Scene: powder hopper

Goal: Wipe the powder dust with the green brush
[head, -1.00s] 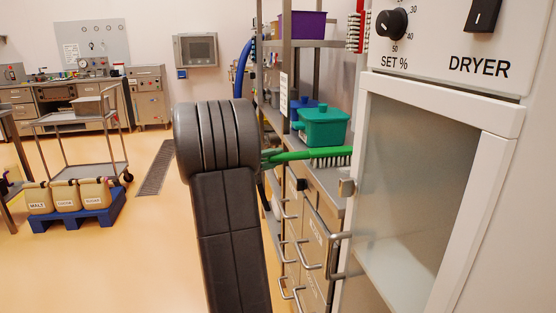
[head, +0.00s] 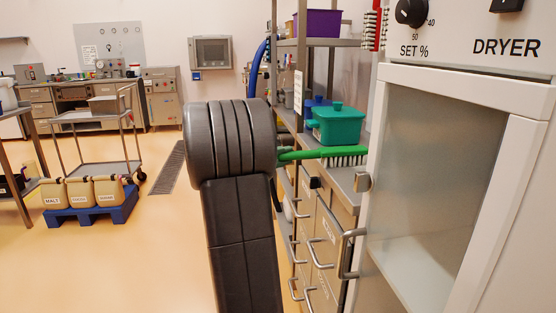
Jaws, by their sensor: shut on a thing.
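The green brush (head: 318,153) lies level in the head view, its bright green handle pointing left and its white bristles facing down at the right end. It is in front of the teal lidded box, over the edge of the grey counter. My gripper (head: 284,154) is at the handle's left end and is shut on it. My dark arm hides most of the gripper, so its fingers barely show. I cannot tell whether the bristles touch the counter (head: 346,183). No powder dust can be made out.
The white dryer (head: 449,90) with its glass door stands close at the right. Drawers with bar handles (head: 321,253) are below the counter. The teal box (head: 337,127) and a purple bin (head: 311,23) stand on the shelving. Open floor lies left, with a cart and blue pallet (head: 92,213).

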